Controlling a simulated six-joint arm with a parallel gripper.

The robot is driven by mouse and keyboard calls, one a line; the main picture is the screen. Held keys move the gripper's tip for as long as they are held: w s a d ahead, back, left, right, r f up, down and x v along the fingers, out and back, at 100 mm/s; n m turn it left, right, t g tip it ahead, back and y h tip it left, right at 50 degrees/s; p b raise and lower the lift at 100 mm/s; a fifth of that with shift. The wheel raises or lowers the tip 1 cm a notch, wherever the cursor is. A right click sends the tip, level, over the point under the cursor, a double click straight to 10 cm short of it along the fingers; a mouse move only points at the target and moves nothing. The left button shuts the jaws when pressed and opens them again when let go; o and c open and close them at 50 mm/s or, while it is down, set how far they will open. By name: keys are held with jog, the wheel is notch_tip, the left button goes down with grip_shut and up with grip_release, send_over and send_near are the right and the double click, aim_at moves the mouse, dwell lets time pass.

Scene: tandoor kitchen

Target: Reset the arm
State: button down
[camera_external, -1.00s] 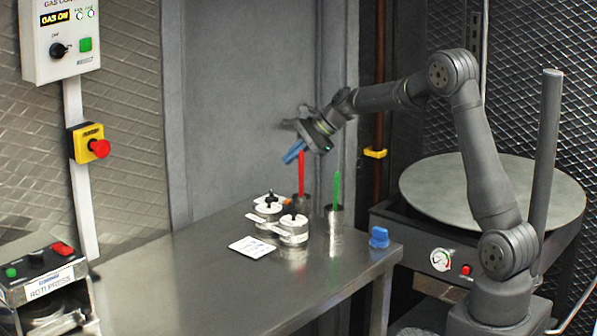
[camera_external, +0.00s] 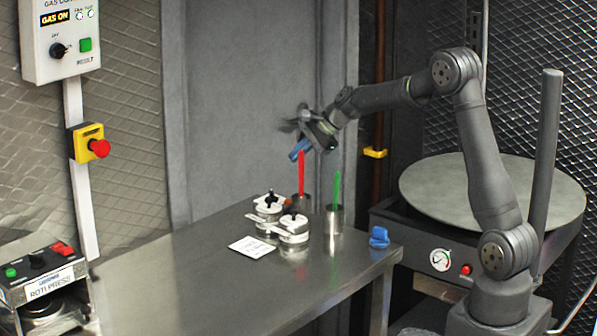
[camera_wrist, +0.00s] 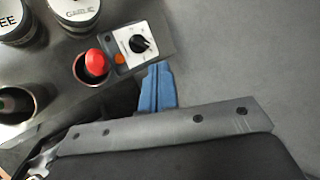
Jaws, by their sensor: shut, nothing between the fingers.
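My gripper (camera_external: 299,150) is in the air above the back edge of the steel table (camera_external: 200,290), close to the top of a red stick (camera_external: 301,170). Its blue fingers are together with nothing between them. In the wrist view the shut blue fingers (camera_wrist: 158,88) are beside a small box with a black knob (camera_wrist: 138,42). The red stick's top (camera_wrist: 96,62) shows to the left of the fingers. My arm reaches left from its base at the right of the table.
A green stick (camera_external: 337,188) stands in a steel cup (camera_external: 334,218). Two lidded jars (camera_external: 292,236) and a white card (camera_external: 252,247) are near it. A blue valve handle (camera_external: 379,237) is at the table's right end. The table's front left is clear.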

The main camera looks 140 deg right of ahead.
jog(key=w+a+n+g+y, duration=0.1)
jog(key=w+n, duration=0.3)
jog(key=n, duration=0.2)
jog(key=w+a+f+n+g+y, duration=0.1)
jog(key=w+a+n, duration=0.1)
jog(key=w+n, duration=0.3)
jog(key=w+a+n+g, duration=0.1)
jog(key=w+n, duration=0.3)
jog(key=n, duration=0.4)
jog(key=shift+w+a+f+n+y, duration=0.15)
jog(key=shift+w+n+y, duration=0.2)
jog(key=shift+n+y, duration=0.05)
jog(key=shift+w+a+f+n+g+y, duration=0.15)
jog(key=shift+n+g, duration=0.15)
jog(key=shift+n, duration=0.3)
jog(key=shift+w+a+f+n+g+y, duration=0.15)
jog(key=shift+n+g, duration=0.15)
jog(key=shift+n, duration=0.3)
jog(key=n, duration=0.1)
jog(key=n+g, duration=0.1)
jog(key=n, duration=0.1)
jog(key=shift+w+a+f, duration=0.15)
jog(key=shift+a, duration=0.2)
notch_tip(320, 180, up, 3)
jog(key=w+a+n+g, duration=0.15)
jog(key=n+g, duration=0.55)
jog(key=n, duration=1)
jog(key=d+x, duration=0.1)
jog(key=x, duration=0.8)
